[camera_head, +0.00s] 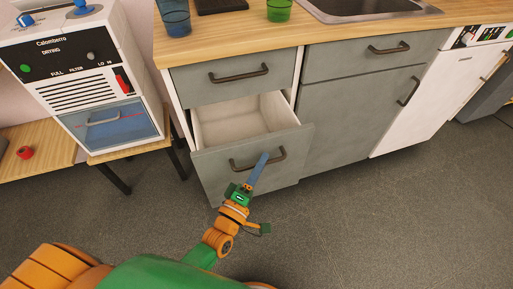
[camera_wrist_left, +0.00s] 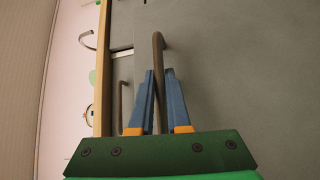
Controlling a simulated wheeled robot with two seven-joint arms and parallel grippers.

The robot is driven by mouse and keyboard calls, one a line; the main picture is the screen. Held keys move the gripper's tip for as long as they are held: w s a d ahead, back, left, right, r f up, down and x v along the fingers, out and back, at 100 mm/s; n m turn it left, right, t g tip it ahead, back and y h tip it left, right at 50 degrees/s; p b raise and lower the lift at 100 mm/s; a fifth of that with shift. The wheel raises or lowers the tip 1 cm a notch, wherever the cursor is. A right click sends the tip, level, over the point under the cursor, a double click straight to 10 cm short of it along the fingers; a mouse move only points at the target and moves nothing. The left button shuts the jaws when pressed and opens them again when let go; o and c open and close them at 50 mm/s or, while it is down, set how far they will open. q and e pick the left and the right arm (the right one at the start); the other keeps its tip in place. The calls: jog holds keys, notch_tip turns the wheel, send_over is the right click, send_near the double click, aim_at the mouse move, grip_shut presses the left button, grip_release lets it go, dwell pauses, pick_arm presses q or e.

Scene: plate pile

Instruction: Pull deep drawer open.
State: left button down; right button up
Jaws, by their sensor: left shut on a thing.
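The deep drawer (camera_head: 215,172) has a grey front and a dark bar handle (camera_head: 244,165). It stands partly open below a shut shallow drawer (camera_head: 200,88), and its pale inside (camera_head: 235,118) looks empty. My left gripper (camera_head: 263,157) is at the right part of the deep drawer's handle. In the left wrist view, the blue fingers of my left gripper (camera_wrist_left: 161,78) are shut on the handle (camera_wrist_left: 158,45). My right gripper is not in view.
A worktop (camera_head: 345,25) with blue and green cups and a sink (camera_head: 365,8) lies above the drawers. A white drying machine (camera_head: 75,75) stands on a wooden table (camera_head: 125,152) at left. Grey floor (camera_head: 380,215) in front is clear.

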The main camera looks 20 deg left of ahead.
pick_arm(q)
jog(key=s+d+p, duration=0.1)
jog(key=s+d, duration=0.5)
jog(key=s, duration=0.4)
jog(key=shift+d, duration=0.4)
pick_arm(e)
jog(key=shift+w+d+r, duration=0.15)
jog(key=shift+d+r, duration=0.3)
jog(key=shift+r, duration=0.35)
pick_arm(q)
jog(key=c, duration=0.9)
grip_release()
jog(key=v, duration=0.7)
jog(key=shift+b, duration=0.3)
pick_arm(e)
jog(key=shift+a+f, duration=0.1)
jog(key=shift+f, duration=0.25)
